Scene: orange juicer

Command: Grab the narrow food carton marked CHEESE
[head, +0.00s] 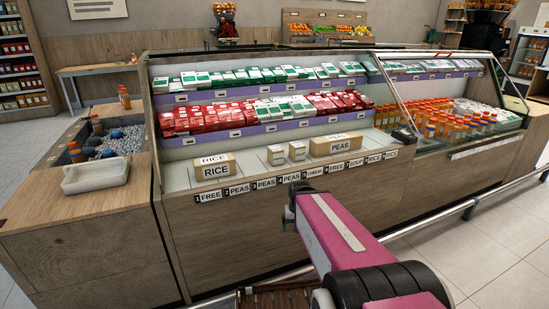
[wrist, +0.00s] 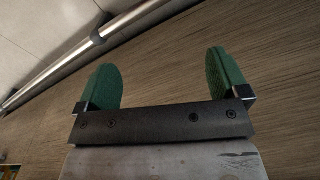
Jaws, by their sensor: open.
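Two narrow cardboard cartons stand side by side on the counter's front ledge in the head view, a left one (head: 276,155) and a right one (head: 297,151). Their print is too small to read, so I cannot tell which is marked CHEESE. A wider RICE carton (head: 217,169) stands to their left and a long PEAS carton (head: 335,145) to their right. My gripper (wrist: 163,75) shows two green fingers spread apart with nothing between them. It faces the wooden counter front. In the head view my arm's dark end is in front of the ledge, below the narrow cartons.
Numbered labels (head: 315,174) line the ledge's front edge; one appears to read CHEESE. Red and green packs fill the shelves behind. A metal rail (wrist: 75,55) runs along the counter's base. A white tray (head: 95,176) sits on the left counter. The ledge between cartons has bare gaps.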

